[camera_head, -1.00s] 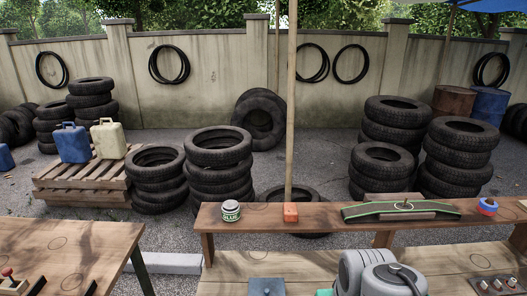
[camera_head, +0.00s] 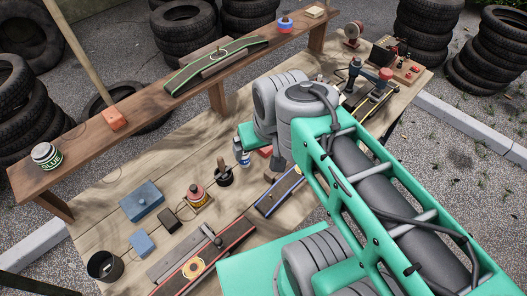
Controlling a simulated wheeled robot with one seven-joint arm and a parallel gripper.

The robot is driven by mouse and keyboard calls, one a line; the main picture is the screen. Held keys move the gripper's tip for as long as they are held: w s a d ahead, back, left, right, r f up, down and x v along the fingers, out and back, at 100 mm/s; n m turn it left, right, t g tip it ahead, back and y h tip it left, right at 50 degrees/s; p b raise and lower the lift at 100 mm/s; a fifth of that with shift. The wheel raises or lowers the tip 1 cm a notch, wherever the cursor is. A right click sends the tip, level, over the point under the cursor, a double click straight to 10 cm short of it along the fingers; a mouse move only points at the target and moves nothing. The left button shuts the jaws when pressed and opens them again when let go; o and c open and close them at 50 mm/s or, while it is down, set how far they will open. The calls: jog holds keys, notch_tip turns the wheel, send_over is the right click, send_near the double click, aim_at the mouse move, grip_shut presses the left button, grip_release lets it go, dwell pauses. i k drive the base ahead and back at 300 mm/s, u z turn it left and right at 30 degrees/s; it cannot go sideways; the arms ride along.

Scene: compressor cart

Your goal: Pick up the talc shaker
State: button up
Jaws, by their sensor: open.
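I cannot say for sure which item is the talc shaker. A small white-and-blue container (camera_head: 242,155) stands upright on the workbench, just left of my arm, and may be it; its label is too small to read. My green and grey arm reaches in from the lower right and covers part of the bench. My gripper does not show; it is out of the picture or hidden behind the arm.
The raised shelf behind holds a glue tin (camera_head: 45,156), an orange block (camera_head: 115,118) and a green-edged strip (camera_head: 217,64).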

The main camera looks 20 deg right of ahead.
aim_at(245, 163)
jog(key=u, duration=1.8)
jog(key=k, duration=0.85)
jog(key=u, duration=0.5)
jog(key=i, duration=0.5)
